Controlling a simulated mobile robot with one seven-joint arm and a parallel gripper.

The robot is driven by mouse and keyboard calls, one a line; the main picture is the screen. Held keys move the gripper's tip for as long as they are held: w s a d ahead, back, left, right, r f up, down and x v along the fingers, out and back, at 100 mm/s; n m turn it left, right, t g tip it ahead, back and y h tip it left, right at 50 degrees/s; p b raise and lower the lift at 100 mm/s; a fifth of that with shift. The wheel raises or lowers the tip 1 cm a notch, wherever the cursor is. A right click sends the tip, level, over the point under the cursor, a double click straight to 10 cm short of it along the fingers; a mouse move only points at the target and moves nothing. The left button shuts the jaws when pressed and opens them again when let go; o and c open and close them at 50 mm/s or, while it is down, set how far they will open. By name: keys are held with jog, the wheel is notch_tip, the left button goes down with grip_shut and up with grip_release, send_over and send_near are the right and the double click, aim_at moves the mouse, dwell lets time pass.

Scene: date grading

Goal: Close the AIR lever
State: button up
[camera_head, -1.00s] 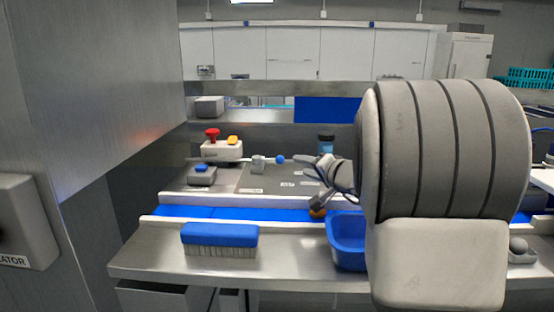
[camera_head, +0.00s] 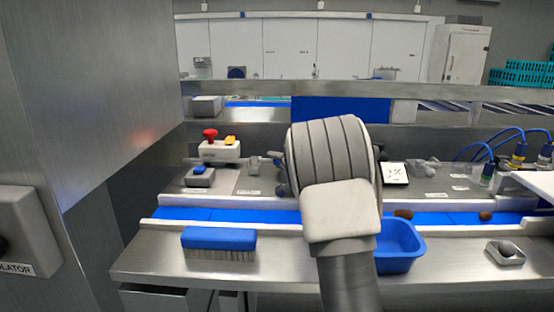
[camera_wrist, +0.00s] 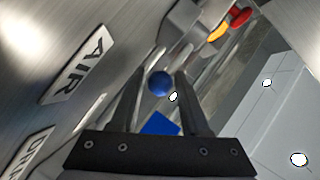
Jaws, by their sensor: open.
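The AIR lever's blue ball knob (camera_wrist: 159,83) shows in the wrist view between the fingertips of my gripper (camera_wrist: 159,76). The gripper is open, with a finger on each side of the knob and a small gap visible at each side. I cannot tell how deep the knob sits between them. The white AIR label (camera_wrist: 79,65) is on the metal panel to the left. In the head view the lever's grey pivot block (camera_head: 253,163) shows left of my arm, which hides the gripper and most of the lever.
A box with a red button (camera_head: 210,134) and a grey box with a blue button (camera_head: 199,170) stand left of the lever. A blue brush (camera_head: 219,238) and blue bin (camera_head: 414,242) lie in front, along the blue belt (camera_head: 449,218).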

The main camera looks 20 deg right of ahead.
jog(key=shift+w, duration=0.1)
jog(key=shift+c, duration=0.3)
grip_shut()
dwell(1.2)
